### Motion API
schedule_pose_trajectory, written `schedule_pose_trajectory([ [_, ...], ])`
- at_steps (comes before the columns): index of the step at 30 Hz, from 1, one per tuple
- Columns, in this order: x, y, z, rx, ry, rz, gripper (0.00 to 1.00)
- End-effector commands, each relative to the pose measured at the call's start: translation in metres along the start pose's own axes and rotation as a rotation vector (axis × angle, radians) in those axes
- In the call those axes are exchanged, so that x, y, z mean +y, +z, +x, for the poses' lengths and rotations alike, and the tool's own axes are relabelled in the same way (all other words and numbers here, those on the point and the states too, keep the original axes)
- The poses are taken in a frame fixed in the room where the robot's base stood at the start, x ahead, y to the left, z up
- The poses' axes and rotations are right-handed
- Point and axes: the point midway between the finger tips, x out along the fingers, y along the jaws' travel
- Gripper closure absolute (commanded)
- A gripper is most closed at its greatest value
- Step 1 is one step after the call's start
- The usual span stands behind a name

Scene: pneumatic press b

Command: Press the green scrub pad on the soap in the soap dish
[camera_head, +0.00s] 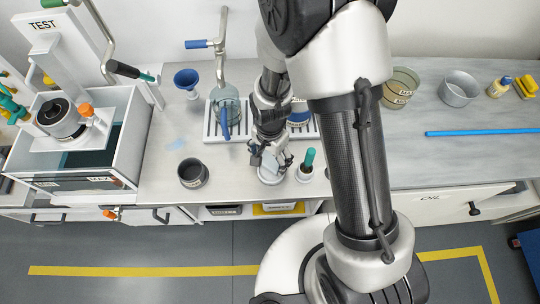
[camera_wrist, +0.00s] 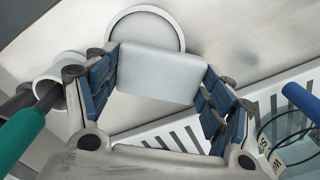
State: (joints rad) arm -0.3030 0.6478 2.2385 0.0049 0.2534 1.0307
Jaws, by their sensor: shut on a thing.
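My gripper (camera_head: 268,150) is shut on a pale grey, rounded rectangular block (camera_wrist: 158,74), seen between the blue-padded fingers in the wrist view (camera_wrist: 160,95). No green shows on the block's visible face, so I cannot tell whether it is the scrub pad. A round, pale-rimmed dish (camera_wrist: 146,10) lies just beyond the block, partly covered by it. In the head view a pale round dish (camera_head: 271,180) stands under my gripper. I cannot tell whether it holds soap, nor whether the block touches it.
A green-handled tool (camera_wrist: 22,135) stands in a white cup beside the gripper, also in the head view (camera_head: 307,160). A white slotted rack (camera_head: 212,130) with a glass jug (camera_head: 225,108) is behind. A dark cup (camera_head: 193,173) stands to the left. A blue rod (camera_head: 480,132) lies right.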

Motion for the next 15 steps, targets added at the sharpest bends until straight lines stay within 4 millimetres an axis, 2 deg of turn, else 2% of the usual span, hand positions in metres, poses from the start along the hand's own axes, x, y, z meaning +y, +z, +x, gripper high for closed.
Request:
schedule_pose_trajectory([
  [15,0.001,0.0,-0.037,-0.001,0.001,0.0,0.45],
])
